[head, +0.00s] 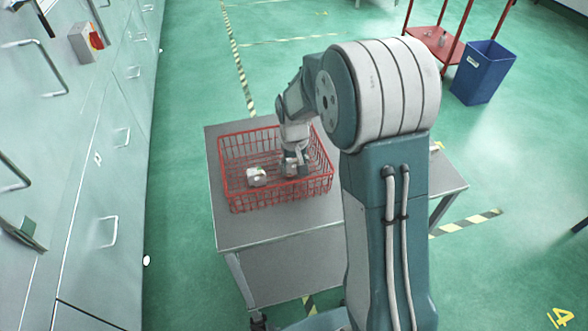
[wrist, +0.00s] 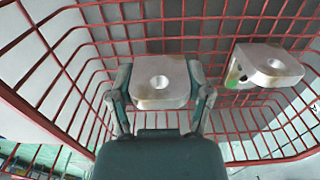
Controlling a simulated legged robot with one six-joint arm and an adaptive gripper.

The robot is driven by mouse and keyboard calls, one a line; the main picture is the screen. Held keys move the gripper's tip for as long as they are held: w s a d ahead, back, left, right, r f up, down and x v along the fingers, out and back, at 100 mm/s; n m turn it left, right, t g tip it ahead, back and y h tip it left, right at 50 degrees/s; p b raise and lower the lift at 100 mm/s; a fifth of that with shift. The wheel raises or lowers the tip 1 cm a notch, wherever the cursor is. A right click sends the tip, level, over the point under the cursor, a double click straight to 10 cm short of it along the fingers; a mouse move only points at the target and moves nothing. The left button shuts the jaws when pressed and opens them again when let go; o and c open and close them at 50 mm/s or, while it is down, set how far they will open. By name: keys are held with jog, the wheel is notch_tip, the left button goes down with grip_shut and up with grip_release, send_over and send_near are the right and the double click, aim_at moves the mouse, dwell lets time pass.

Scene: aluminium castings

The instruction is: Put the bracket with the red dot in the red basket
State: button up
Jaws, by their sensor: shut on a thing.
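The red wire basket (head: 233,192) stands on a grey table, and its mesh also surrounds the wrist view (wrist: 42,42). My gripper (head: 291,166) reaches down inside the basket's right half. In the wrist view my gripper (wrist: 160,88) is shut on a pale metal bracket (wrist: 160,73) with a round hole, one finger on each side. No coloured dot shows on this bracket. A second bracket (wrist: 268,66), with a green dot on its side, sits apart to the right in the wrist view. In the head view this second bracket (head: 257,177) lies in the basket, left of my gripper.
The grey table (head: 270,233) has bare room in front of the basket. Grey cabinets (head: 95,170) line the left side. A blue bin (head: 482,72) and a red trolley (head: 433,40) stand far right. My arm hides part of the table's right side.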

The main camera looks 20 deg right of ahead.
jog(key=shift+f, duration=0.8)
jog(key=shift+f, duration=0.1)
jog(key=o, duration=1.2)
